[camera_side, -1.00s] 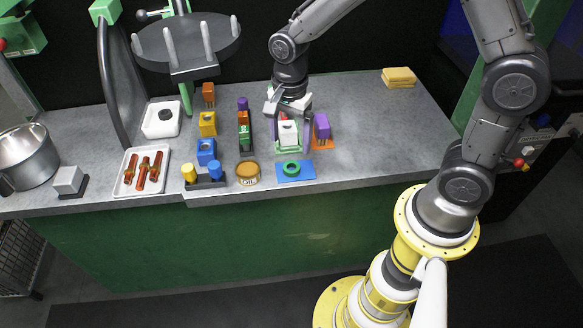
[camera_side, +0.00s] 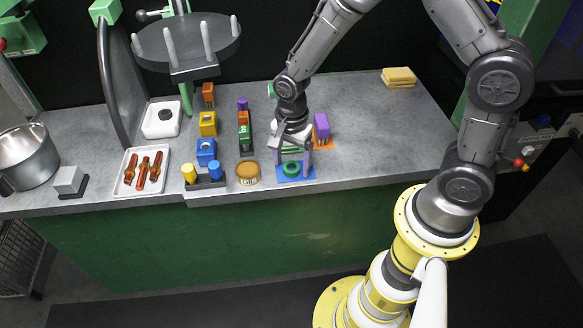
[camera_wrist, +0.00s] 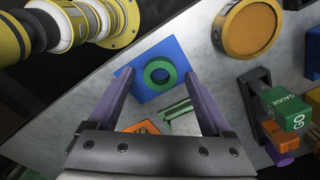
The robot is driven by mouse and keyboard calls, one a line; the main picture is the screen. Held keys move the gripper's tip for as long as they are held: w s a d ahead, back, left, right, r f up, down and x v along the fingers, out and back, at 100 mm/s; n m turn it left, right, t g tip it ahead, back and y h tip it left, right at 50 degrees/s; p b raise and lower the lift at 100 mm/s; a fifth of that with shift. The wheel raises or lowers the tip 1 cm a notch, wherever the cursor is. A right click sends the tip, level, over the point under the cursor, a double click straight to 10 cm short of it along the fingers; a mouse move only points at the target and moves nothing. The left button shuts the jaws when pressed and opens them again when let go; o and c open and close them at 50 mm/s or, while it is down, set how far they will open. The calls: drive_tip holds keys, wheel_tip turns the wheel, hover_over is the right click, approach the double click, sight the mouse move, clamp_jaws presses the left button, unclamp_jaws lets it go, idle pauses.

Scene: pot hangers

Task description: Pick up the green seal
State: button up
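The green seal (camera_side: 291,169) is a ring lying flat on a blue square plate (camera_side: 308,177) near the front edge of the bench. In the wrist view the green seal (camera_wrist: 160,75) sits on the blue plate (camera_wrist: 141,60), just beyond the fingertips. My gripper (camera_side: 294,165) is above the plate in the side view, with its fingers apart on either side of the seal. In the wrist view my gripper (camera_wrist: 156,78) is open, with nothing between its purple fingers. I cannot tell the fingertips' exact height above the plate.
A tan round tin (camera_side: 248,173) stands just left of the plate. A purple block on an orange base (camera_side: 322,130) is behind right. A green gauge block marked GO (camera_wrist: 287,108) is at the right of the wrist view.

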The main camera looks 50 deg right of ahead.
clamp_jaws()
drive_tip(key=shift+r, duration=0.1)
